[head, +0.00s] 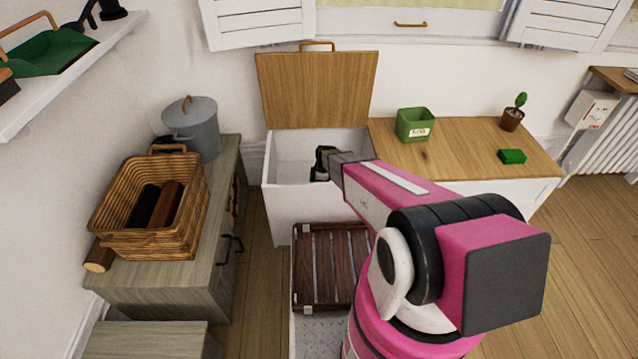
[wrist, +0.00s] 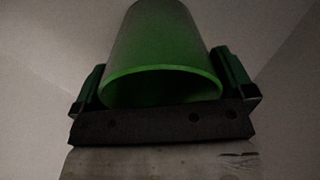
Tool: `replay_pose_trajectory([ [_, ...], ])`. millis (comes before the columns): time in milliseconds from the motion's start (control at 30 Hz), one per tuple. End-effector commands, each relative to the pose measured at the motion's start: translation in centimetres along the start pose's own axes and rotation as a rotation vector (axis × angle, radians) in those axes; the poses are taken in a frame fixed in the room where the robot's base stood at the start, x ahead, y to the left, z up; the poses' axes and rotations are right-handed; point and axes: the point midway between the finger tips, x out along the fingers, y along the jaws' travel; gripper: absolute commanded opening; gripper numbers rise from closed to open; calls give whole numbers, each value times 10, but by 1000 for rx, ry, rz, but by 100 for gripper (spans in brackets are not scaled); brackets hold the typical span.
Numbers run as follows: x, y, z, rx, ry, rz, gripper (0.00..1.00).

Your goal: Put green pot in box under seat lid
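The box under the seat (head: 294,150) is white and open at the top. Its wooden seat lid (head: 317,90) stands raised against the wall. My gripper (head: 318,174) is inside the box opening. In the wrist view my gripper (wrist: 160,75) has a finger on each side of a round green pot (wrist: 160,70), apparently touching it, with the rim toward the camera. The wrist view is dark, with pale walls around the pot. I cannot tell whether the pot touches the floor of the box. The pot is hidden in the head view.
On the fixed wooden seat top (head: 460,165) to the right are a square green planter (head: 415,125), a small plant (head: 513,113) and a green block (head: 512,157). A wicker basket (head: 185,228) and grey pot (head: 190,130) stand left. A slatted crate (head: 325,265) is in front.

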Motion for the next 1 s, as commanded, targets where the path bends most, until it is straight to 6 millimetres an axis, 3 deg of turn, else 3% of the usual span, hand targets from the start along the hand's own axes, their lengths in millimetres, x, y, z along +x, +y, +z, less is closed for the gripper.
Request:
replay_pose_trajectory([
  [167,-14,-1,0,0,0,1,100],
  [600,-97,-2,0,0,0,1,100],
  [867,-121,-1,0,3,-1,0,100],
  [1000,-137,-12,6,72,-7,2,100],
])
